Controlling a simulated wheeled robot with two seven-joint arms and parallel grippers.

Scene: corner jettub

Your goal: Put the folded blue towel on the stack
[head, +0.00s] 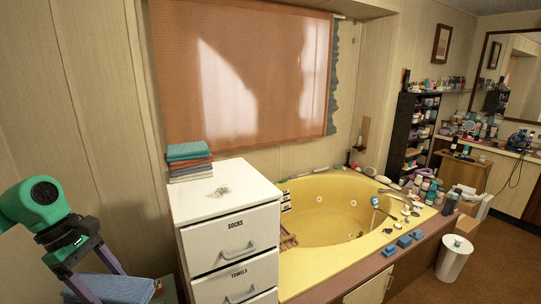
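The folded blue towel (134,290) lies on a low surface at the bottom left, partly cut off by the frame. My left gripper (107,284) is over it with its two fingers spread wide apart. One finger passes in front of the towel's left part, and its tip runs to the frame edge. I cannot tell whether the fingers touch the towel. The stack (189,162) of folded towels, teal on top with reddish and grey ones below, sits at the back left of the white drawer cabinet's top. My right gripper is out of view.
The white cabinet (250,195) has drawers labelled SOCKS and TOWELS and stands between my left arm and the yellow corner tub (305,262). A covered window (240,75) is behind. Bottles crowd the tub's right rim.

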